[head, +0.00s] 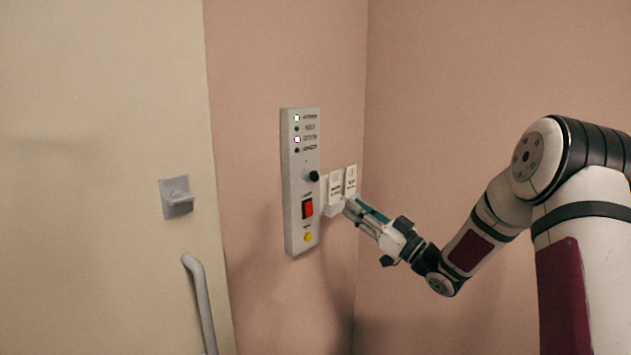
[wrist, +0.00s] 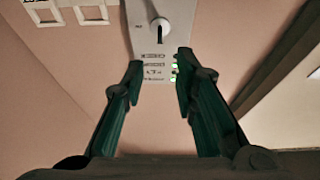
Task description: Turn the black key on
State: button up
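A grey control panel (head: 291,200) is mounted on the pink wall. The black key (head: 314,176) sticks out of its middle, below the row of indicator lights. In the wrist view the panel (wrist: 187,8) appears upside down, and the black key (wrist: 160,29) is near the top, in a pale round base. My gripper (head: 353,204) is to the right of the panel in the head view. In the wrist view my gripper (wrist: 158,64) is open, its dark green fingers apart with nothing between them. The key lies beyond the fingertips and is not touched.
A red rocker switch (head: 308,208) and a yellow button (head: 308,237) sit below the key. White wall switches (head: 350,181) are beside the panel, close to my gripper.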

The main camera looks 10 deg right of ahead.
aim_at(318, 177)
jog(key=x, duration=1.3)
jog(key=shift+w+a+r+p, duration=0.2)
jog(key=shift+r+p, duration=0.1)
jog(key=shift+p, duration=0.1)
grip_shut()
